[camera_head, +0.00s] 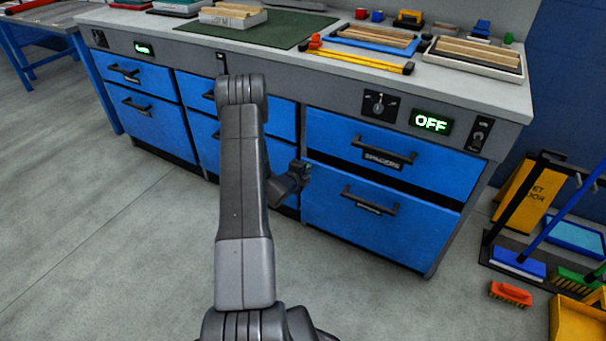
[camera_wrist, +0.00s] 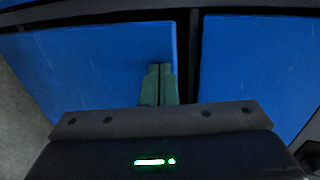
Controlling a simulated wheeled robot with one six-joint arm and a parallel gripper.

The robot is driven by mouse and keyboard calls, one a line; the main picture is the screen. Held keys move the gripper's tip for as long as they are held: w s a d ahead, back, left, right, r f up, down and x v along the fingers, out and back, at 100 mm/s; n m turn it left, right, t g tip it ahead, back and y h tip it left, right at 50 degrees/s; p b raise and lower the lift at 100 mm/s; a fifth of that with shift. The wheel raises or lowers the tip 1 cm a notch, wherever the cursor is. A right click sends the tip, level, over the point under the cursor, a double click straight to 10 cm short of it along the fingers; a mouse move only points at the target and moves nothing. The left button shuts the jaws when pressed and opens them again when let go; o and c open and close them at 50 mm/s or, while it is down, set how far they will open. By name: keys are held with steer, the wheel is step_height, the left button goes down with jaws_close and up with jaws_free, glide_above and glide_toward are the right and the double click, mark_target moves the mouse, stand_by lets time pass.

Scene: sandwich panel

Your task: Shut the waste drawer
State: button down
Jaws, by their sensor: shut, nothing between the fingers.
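A bench has blue drawers with dark bar handles in columns. The upper right drawer (camera_head: 330,130) is labelled "SPANNERS". The labels on the lower right drawer (camera_head: 330,205) and the lower left drawer (camera_head: 160,125) are too small to read, so I cannot tell which is the waste drawer. The middle drawers are partly hidden behind my arm. No drawer clearly stands out from the bench front. My gripper (camera_head: 304,166) is shut and empty, low before the bench near the gap between middle and right columns. In the wrist view its fingertips (camera_wrist: 160,70) overlap a blue front (camera_wrist: 95,60).
A yellow floor sign (camera_head: 525,190), brushes and a yellow bin (camera_head: 578,320) stand at right. The floor at left is clear.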

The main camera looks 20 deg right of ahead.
mark_target(312, 161)
steer(key=x, duration=0.1)
steer(key=b+x, duration=0.2)
steer(key=x, duration=0.1)
steer(key=shift+d+r, duration=0.15)
steer(key=shift+r, duration=0.25)
steer(key=shift+w+d+r, duration=0.2)
steer(key=shift+w+r, duration=0.15)
steer(key=shift+r, duration=0.05)
